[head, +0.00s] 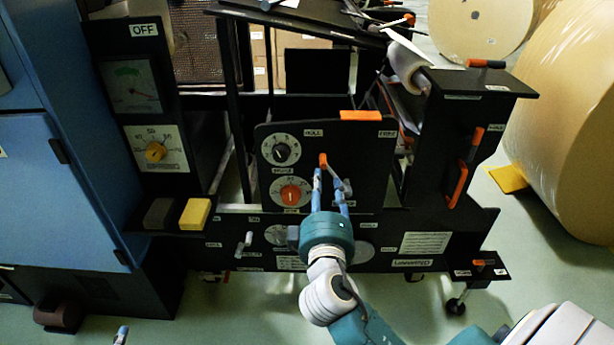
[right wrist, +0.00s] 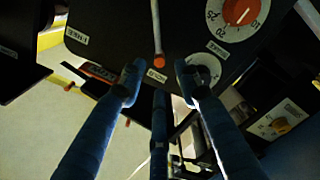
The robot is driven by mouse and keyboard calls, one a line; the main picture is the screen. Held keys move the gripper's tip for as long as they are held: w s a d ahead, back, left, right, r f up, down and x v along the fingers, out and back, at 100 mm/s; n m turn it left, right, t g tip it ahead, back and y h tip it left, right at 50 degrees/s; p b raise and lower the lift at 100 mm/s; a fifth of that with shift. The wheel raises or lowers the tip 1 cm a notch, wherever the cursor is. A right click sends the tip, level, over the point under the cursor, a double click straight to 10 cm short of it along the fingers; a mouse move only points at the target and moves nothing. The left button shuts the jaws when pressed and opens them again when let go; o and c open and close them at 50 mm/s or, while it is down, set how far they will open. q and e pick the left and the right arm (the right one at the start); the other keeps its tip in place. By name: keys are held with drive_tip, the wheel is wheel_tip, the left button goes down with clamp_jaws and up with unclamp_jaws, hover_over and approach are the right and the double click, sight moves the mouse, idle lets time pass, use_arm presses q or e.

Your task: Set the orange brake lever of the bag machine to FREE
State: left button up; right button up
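The brake lever is a thin grey rod with an orange knob (head: 323,159) on the bag machine's black panel (head: 365,160). It tilts up and left, towards the label HOLD (head: 313,133); the label FREE (head: 387,133) is at the panel's upper right. In the right wrist view the knob (right wrist: 160,61) is beside the label HOLD (right wrist: 155,76). My right gripper (head: 329,175) reaches up at the lever. Its blue fingers (right wrist: 160,82) are apart, with the knob just beyond the gap; contact is not clear. A blue tip, apparently my left gripper (head: 122,335), shows at the lower left.
A white dial (head: 281,152) and a red-knobbed dial (head: 291,194) sit left of the lever. An orange block (head: 360,115) lies on the panel's top edge. An orange handle (head: 462,180) is on the right-hand box. Open floor is in front.

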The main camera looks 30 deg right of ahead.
sight(323, 160)
drive_tip(key=shift+w+d+r, duration=0.15)
drive_tip(key=shift+w+d, duration=0.05)
drive_tip(key=shift+w, duration=0.1)
drive_tip(key=b+x, duration=0.1)
drive_tip(key=x, duration=0.7)
drive_tip(key=shift+w+d, duration=0.2)
use_arm(q)
wheel_tip(323, 160, up, 7)
drive_tip(key=w+d+t, duration=0.1)
drive_tip(key=w+t, duration=0.1)
drive_tip(key=t, duration=0.1)
drive_tip(key=shift+w+d+h, duration=0.3)
drive_tip(key=shift+w+h, duration=0.05)
drive_tip(key=shift+h, duration=0.05)
use_arm(e)
drive_tip(key=shift+w+d, duration=0.35)
drive_tip(key=shift+w, duration=0.25)
use_arm(q)
drive_tip(key=shift+f, duration=0.1)
use_arm(e)
clamp_jaws()
